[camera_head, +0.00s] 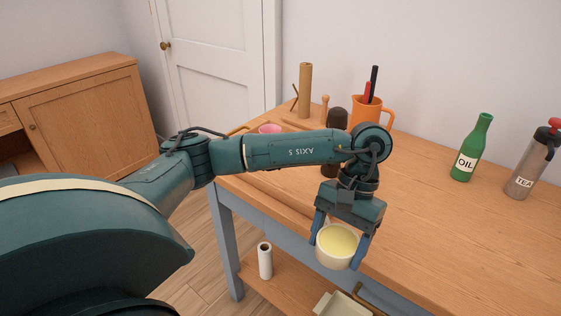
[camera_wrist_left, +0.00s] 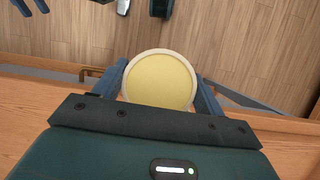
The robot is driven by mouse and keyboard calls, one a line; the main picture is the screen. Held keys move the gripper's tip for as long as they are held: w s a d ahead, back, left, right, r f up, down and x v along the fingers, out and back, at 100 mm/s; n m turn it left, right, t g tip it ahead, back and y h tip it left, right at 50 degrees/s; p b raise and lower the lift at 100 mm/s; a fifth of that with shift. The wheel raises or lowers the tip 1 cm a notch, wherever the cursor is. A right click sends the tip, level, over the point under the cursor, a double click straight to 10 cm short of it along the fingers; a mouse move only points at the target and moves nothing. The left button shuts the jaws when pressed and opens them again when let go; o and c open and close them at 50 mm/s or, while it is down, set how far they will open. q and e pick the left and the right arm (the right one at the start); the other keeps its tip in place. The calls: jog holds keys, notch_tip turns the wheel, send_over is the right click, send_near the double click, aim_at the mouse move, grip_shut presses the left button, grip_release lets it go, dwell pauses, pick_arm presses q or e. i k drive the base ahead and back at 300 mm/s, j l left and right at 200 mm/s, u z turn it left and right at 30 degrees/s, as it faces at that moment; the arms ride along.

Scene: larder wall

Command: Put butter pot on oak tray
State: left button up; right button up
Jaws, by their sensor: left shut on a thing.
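The butter pot is a cream round pot with a pale yellow top (camera_head: 337,247). My left gripper (camera_head: 338,250) is shut on it, with blue fingers on both sides. The pot is upright, in front of the table's front edge. In the left wrist view the butter pot (camera_wrist_left: 159,80) sits between the fingers, its yellow top facing the camera. A low wooden rim (camera_head: 284,196) near the table's front left edge may be the oak tray; my left arm hides most of that area. My right gripper is not in view.
The wooden table (camera_head: 450,235) is clear at front right. A green oil bottle (camera_head: 472,148) and grey tea flask (camera_head: 533,163) stand right. An orange jug (camera_head: 371,113), dark mill (camera_head: 337,118) and pink bowl (camera_head: 270,128) stand behind my arm. A white roll (camera_head: 265,261) stands below.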

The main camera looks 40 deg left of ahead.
aim_at(279, 176)
jog(key=k+j, duration=0.1)
jog(key=j, duration=0.2)
jog(key=k+j+z, duration=0.15)
jog(key=j, duration=0.4)
jog(key=j+z, duration=0.2)
jog(key=j, duration=0.3)
jog(key=i, duration=0.2)
